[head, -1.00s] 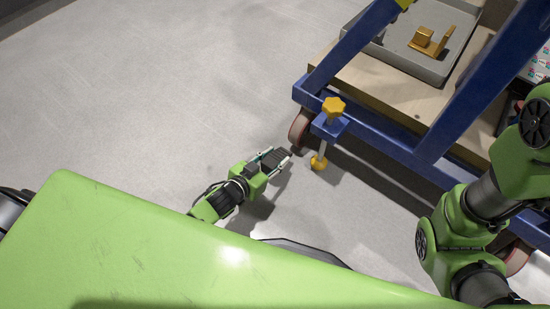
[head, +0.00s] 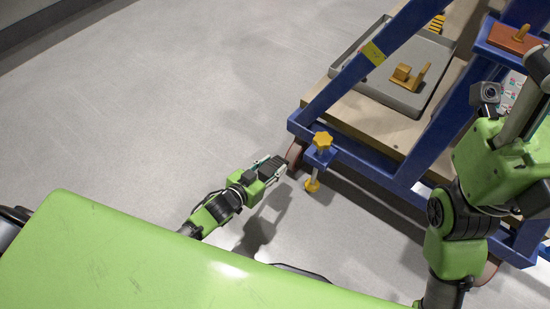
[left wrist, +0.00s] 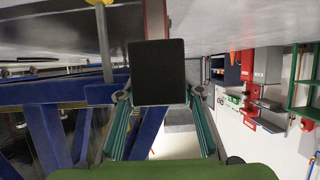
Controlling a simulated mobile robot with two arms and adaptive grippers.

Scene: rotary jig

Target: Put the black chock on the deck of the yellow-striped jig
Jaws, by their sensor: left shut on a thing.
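My left gripper (head: 274,166) is low over the floor in the head view, beside the blue cart's near corner. It is shut on the black chock (head: 268,168), a dark block between its fingers. In the left wrist view the chock (left wrist: 157,72) is a flat dark square between the two green-edged fingers. A yellow-and-black striped edge (head: 437,23) shows at the top of the head view; most of what it belongs to is hidden or cut off, so I cannot tell the jig's deck. My right arm is at the right; its fingers are not visible.
The blue cart frame (head: 340,83) has a yellow-knobbed clamp (head: 322,140) close to the left gripper. A grey tray (head: 405,100) with a golden bracket (head: 402,75) lies on its wooden shelf. A red-brown plate (head: 513,38) sits on blue frame at top right. The floor at left is clear.

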